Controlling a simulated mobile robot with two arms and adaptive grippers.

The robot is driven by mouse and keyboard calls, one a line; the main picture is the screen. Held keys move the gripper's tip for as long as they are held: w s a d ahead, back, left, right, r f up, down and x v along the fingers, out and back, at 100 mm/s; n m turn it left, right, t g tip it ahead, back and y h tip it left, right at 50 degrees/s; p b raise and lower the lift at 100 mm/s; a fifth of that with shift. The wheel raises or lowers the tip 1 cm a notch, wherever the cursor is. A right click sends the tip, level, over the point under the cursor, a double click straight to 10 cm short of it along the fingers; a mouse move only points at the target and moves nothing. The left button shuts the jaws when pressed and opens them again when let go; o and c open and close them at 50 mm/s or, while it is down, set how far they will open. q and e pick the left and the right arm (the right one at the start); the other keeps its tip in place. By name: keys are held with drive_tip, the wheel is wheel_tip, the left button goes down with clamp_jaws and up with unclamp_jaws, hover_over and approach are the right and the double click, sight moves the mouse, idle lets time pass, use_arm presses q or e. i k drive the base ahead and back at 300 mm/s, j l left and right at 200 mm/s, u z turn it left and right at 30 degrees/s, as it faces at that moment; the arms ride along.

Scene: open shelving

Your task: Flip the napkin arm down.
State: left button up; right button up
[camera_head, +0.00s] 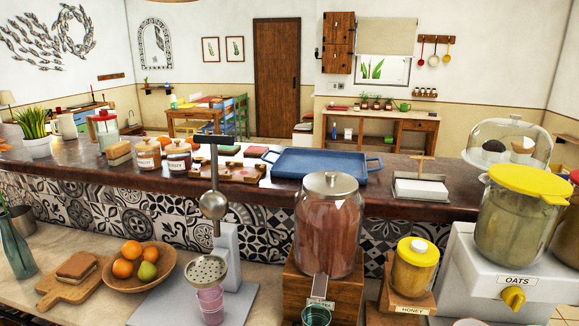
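A napkin holder sits on the dark raised counter at right of centre, with a stack of white napkins (421,189) in a low tray. A thin wooden arm (422,167) with a short crossbar at its top stands up behind the napkins, raised and apart from them. Its hinge is too small to make out. Neither of my grippers shows in this view.
A blue tray (322,165) lies left of the napkins, and a glass dome (509,140) stands to their right. In front are a tall lidded jar (328,225), a honey jar (414,266) and an oats dispenser (519,215). A metal press (213,205) stands at left of centre.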

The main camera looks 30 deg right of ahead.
sight(421, 159)
drive_tip(key=k+l+u, duration=0.3)
drive_tip(key=k+l, duration=0.45)
drive_tip(key=l, duration=0.25)
drive_tip(key=k+l+u, duration=0.3)
drive_tip(key=k+l, duration=0.5)
drive_tip(key=k+l+u, duration=0.1)
drive_tip(key=l, duration=0.35)
drive_tip(key=k+l+u, duration=0.15)
drive_tip(key=l, duration=0.35)
drive_tip(key=k+l+u, duration=0.1)
drive_tip(key=k+l, duration=0.15)
drive_tip(key=l, duration=0.15)
drive_tip(key=k+l+u, duration=0.15)
drive_tip(key=l, duration=0.3)
drive_tip(key=k+l+u, duration=0.1)
drive_tip(key=k+l, duration=0.2)
drive_tip(key=l+u, duration=0.45)
drive_tip(key=l, duration=2.4)
drive_tip(key=i, duration=0.1)
